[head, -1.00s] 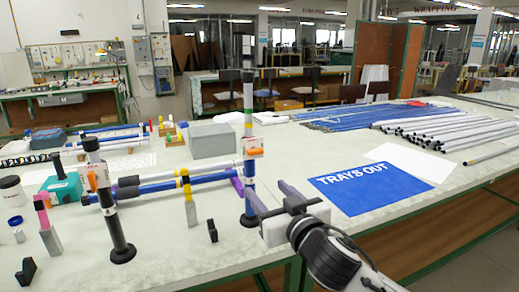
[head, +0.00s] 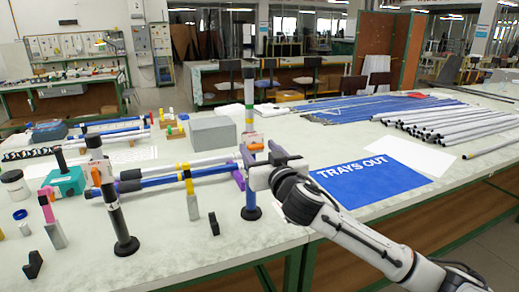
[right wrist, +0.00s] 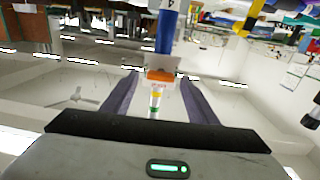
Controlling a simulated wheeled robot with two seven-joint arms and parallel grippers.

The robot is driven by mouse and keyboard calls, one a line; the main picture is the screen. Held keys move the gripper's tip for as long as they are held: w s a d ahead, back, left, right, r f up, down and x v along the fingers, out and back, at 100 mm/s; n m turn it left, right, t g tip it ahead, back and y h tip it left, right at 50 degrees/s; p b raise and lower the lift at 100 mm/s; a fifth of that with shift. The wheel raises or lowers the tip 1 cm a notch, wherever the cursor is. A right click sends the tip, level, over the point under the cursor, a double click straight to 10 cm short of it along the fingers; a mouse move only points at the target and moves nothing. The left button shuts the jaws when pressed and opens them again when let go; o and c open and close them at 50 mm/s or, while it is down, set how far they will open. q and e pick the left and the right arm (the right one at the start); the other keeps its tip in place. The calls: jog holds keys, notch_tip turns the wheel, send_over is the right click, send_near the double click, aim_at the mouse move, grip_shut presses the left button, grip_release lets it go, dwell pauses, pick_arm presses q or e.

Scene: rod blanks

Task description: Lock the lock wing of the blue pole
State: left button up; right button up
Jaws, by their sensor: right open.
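The blue pole (head: 250,196) stands upright in a round black base (head: 251,213), with a white and coloured-band upper section. Its clamp carries an orange lock wing (head: 256,147). My right gripper (head: 259,150) is open at the height of the clamp, one finger on each side of the pole. In the right wrist view the blue pole (right wrist: 165,34) comes in from the top, and the orange lock wing (right wrist: 160,76) shows between the open fingers (right wrist: 160,88). I cannot tell whether a finger touches it. My left gripper is not in view.
A black pole (head: 120,220) with its own orange wing stands to the left. A grey box (head: 213,137) is farther back. The blue TRAYS OUT mat (head: 365,183) lies to the right.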

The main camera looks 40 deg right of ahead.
jog(key=c, duration=1.1)
